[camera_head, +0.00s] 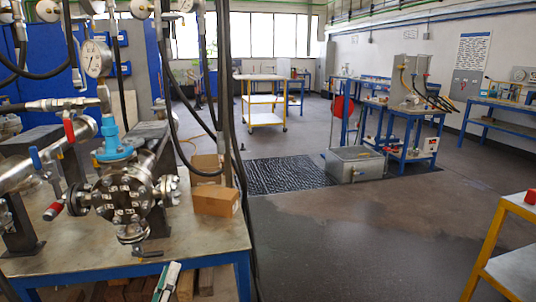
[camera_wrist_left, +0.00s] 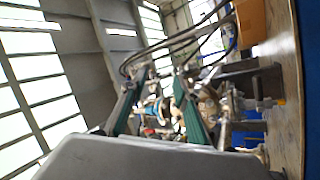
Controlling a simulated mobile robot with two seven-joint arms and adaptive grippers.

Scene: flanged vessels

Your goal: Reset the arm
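My left gripper (camera_head: 169,280) shows only in part at the bottom edge of the head view, as a pale and green finger in front of the workbench's front edge. In the left wrist view, the two green fingers of my left gripper (camera_wrist_left: 158,82) stand apart with nothing held between them. The steel flanged vessel (camera_head: 125,195) with a blue top fitting stands on the workbench, behind and left of the gripper. It also shows sideways beyond the fingers in the wrist view (camera_wrist_left: 208,105). My right gripper is in neither view.
The workbench (camera_head: 190,243) carries cardboard boxes (camera_head: 216,200) at its right. Black hoses (camera_head: 228,100) hang down beside them. A grey metal box (camera_head: 355,163) stands on the floor. A yellow-legged table (camera_head: 515,265) is at the right edge. The floor between is clear.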

